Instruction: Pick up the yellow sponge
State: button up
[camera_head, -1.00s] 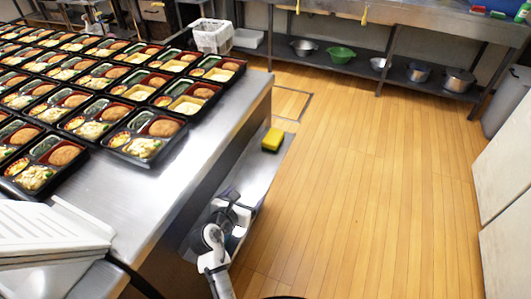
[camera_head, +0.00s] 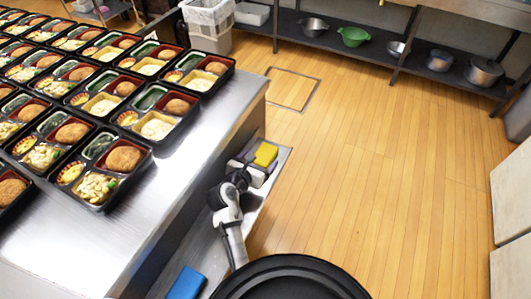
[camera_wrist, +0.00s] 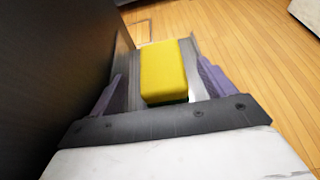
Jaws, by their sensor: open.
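The yellow sponge (camera_head: 265,154) lies near the far end of the low metal shelf (camera_head: 260,207) beside the counter. In the wrist view the sponge (camera_wrist: 163,70) sits in the middle, with a thin dark green layer at its near lower edge. My gripper (camera_head: 252,169) is just on the near side of the sponge in the head view. In the wrist view my gripper (camera_wrist: 161,85) is open, with one purple finger on each side of the sponge. A gap shows on both sides; I cannot tell how far the sponge reaches between the fingers.
The steel counter (camera_head: 165,180) with several bento trays (camera_head: 103,166) rises along the left of the shelf. A blue object (camera_head: 186,284) lies on the nearer shelf. A white bin (camera_head: 208,22) stands behind the counter. The wooden floor (camera_head: 370,170) on the right is clear.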

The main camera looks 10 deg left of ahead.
aim_at(264, 155)
jog(key=shift+x, duration=2.35)
jog(key=shift+f, duration=0.15)
jog(key=c, duration=1.1)
jog(key=shift+o, duration=0.2)
jog(key=shift+p, duration=0.3)
notch_tip(264, 155, up, 20)
jog(key=o, duration=0.4)
jog(key=shift+c, duration=1.5)
